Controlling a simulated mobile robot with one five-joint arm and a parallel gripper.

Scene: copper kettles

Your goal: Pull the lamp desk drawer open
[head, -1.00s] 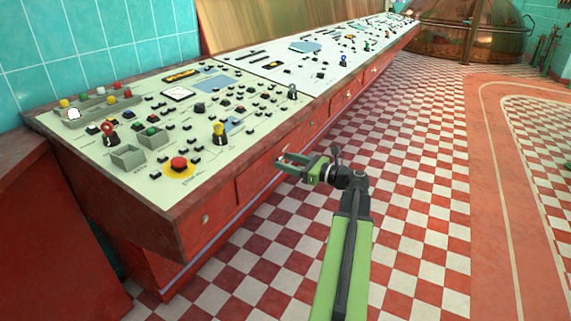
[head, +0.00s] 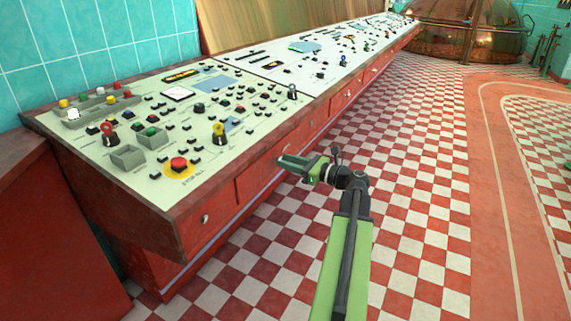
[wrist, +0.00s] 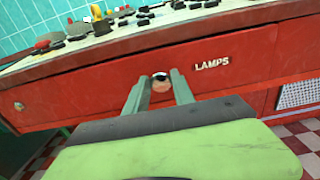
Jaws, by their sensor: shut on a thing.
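The lamp drawer is a red front marked "LAMPS" in the wrist view (wrist: 85,100), and its red face shows in the head view (head: 257,180) under the control desk. Its round knob (wrist: 161,85) sits between the two fingers of my gripper (wrist: 159,77), just left of the lettering. My gripper, seen in the head view (head: 281,161), is shut on the knob. The drawer front looks level with the desk front, with no clear gap showing. The fingers hide the knob in the head view.
The control desk (head: 170,195) carries many buttons and levers on top, with an overhanging edge above the drawers. Another drawer knob (head: 205,219) is nearer and to the left. The checkered floor (head: 420,200) right of the desk is clear. A copper kettle (head: 470,40) stands far back.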

